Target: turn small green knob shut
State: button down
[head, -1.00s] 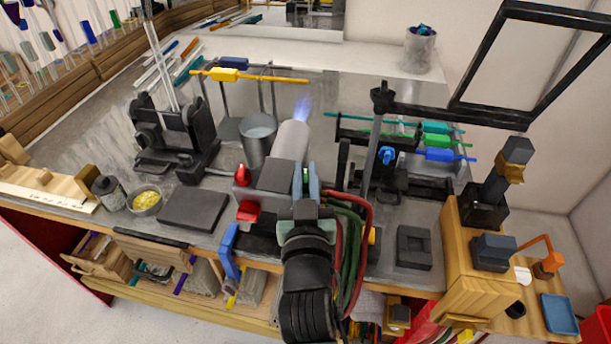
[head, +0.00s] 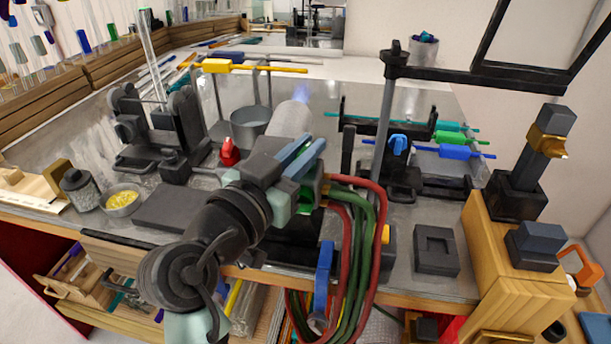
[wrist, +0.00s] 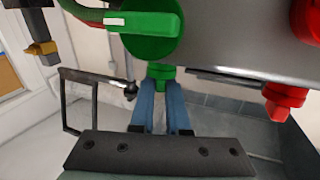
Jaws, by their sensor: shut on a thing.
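The small green knob (wrist: 160,74) is between the tips of my gripper's two blue fingers (wrist: 162,98) in the wrist view, under the burner's grey body (wrist: 215,35). My gripper is shut on it. A larger green knob with a lever (wrist: 145,24) sits just above it. In the head view my gripper (head: 303,160) is at the burner, and my wrist hides the small knob. The burner's pale barrel (head: 291,119) points away, with a blue flame (head: 301,93) at its mouth.
A small red knob (wrist: 284,98) and a larger red one (wrist: 306,20) are to the right in the wrist view. Red and green hoses (head: 370,235) hang right of my gripper. A metal cup (head: 250,126) stands left of the barrel. A black stand (head: 382,140) rises on the right.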

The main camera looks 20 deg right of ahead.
jog(key=m+g+h+b, duration=0.1)
jog(key=m+g+b, duration=0.1)
jog(key=m+g+h+b, duration=0.1)
jog(key=m+g+b, duration=0.1)
jog(key=shift+f+g, duration=0.2)
jog(key=shift+g, duration=0.2)
jog(key=shift+r+m+g+h+b, duration=0.15)
jog(key=shift+m+g+h+b, duration=0.25)
jog(key=shift+m+g+b, duration=1.1)
jog(key=shift+m+g+p, duration=0.4)
jog(key=shift+g, duration=0.6)
jog(key=c, duration=0.9)
grip_release()
jog(key=shift+a, duration=0.1)
jog(key=a+b, duration=0.1)
jog(key=a, duration=1.1)
jog(key=shift+s+a+r+b, duration=0.3)
jog(key=shift+s+r+b, duration=0.1)
jog(key=shift+s+r, duration=0.05)
